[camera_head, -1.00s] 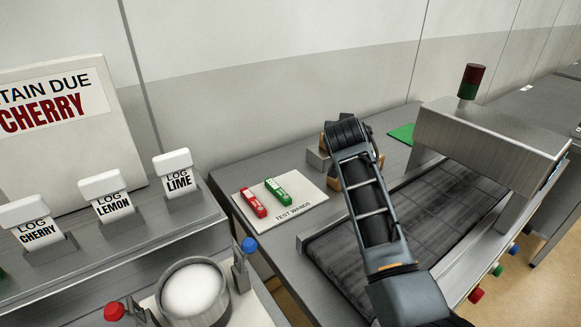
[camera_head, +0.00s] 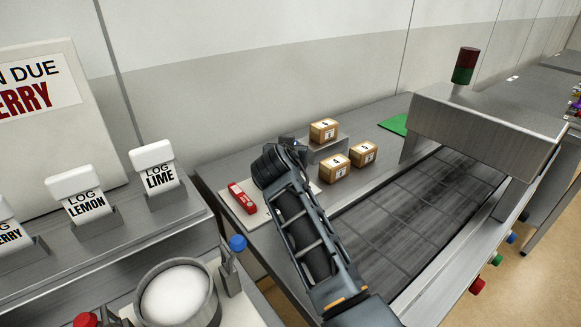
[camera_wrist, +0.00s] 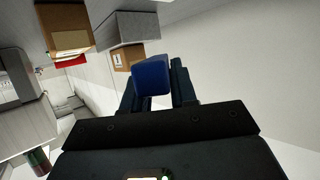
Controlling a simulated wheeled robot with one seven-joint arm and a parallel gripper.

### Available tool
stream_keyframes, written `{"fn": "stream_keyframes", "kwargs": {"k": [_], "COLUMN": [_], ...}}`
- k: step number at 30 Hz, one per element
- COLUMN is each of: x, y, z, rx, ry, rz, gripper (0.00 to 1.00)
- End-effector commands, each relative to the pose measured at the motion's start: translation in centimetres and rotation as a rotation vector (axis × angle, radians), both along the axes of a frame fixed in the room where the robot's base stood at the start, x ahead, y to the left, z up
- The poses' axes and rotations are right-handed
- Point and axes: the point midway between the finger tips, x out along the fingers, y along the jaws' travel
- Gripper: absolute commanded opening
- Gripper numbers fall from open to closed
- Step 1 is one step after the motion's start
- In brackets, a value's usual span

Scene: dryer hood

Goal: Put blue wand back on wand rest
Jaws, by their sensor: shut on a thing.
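The blue wand (camera_wrist: 151,76) is held between the fingers of my gripper (camera_wrist: 156,88) in the wrist view, its end facing the camera. The wand rest (camera_head: 254,219) is a pale board on the grey table. A red wand (camera_head: 242,198) lies on its left side. My arm's end is over the right part of the rest and covers the green wand and most of the label. I cannot tell the height of the blue wand above the board.
Several small brown boxes (camera_head: 335,167) stand just right of the rest, one on a grey block. A conveyor (camera_head: 410,215) with a metal hood (camera_head: 487,131) is further right. Left are LOG paddles (camera_head: 154,175) and a round white-filled pot (camera_head: 178,296) beside a blue-knobbed lever (camera_head: 237,243).

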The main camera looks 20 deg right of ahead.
Motion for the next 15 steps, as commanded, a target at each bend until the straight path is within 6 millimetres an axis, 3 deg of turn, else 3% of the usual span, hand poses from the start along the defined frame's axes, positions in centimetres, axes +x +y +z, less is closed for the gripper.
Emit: {"fn": "stream_keyframes", "kwargs": {"k": [8,15], "x": [0.0,0.0], "y": [0.0,-0.1], "z": [-3.8,-3.8], "rx": [0.000,0.000], "ry": [0.001,0.000], "rz": [0.000,0.000], "gripper": [0.00,0.00]}}
